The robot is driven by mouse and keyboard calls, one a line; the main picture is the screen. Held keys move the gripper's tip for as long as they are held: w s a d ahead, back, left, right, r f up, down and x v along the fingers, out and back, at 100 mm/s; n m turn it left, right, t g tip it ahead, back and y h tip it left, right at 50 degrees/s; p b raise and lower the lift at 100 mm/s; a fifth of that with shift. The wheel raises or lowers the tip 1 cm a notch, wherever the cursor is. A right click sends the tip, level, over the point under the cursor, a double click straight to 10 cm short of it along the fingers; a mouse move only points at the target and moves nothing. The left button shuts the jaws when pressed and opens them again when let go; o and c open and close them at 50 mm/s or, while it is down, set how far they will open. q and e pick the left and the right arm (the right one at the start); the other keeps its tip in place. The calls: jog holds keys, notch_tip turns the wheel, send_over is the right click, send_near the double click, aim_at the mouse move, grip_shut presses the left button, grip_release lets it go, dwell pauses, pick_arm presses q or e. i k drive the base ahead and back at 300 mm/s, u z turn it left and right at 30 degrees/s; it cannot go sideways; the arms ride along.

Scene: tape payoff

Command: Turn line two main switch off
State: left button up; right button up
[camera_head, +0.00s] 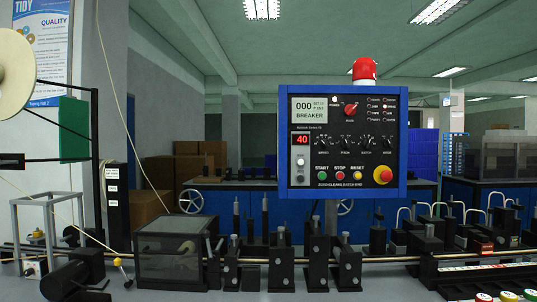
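A blue-framed control panel (342,142) stands upright in the middle of the view. A red rotary knob (350,108) sits at its upper middle, beside a display (315,109) reading "000" and "BREAKER". A red-on-yellow mushroom button (383,175) is at its lower right. Green, red and yellow buttons marked START, STOP and RESET run along the lower edge, with several small black knobs above them. I cannot read a "line two" label or tell which control is the line two main switch. Neither of my grippers shows.
A red beacon (364,69) tops the panel. Below, a dark lidded box (172,255) and several black rod clamps (281,262) line a metal rod. A large tape reel (14,75) stands at left. Blue cabinets and cardboard boxes (190,170) are behind.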

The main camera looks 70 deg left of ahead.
aim_at(350, 110)
jog(key=u, duration=1.95)
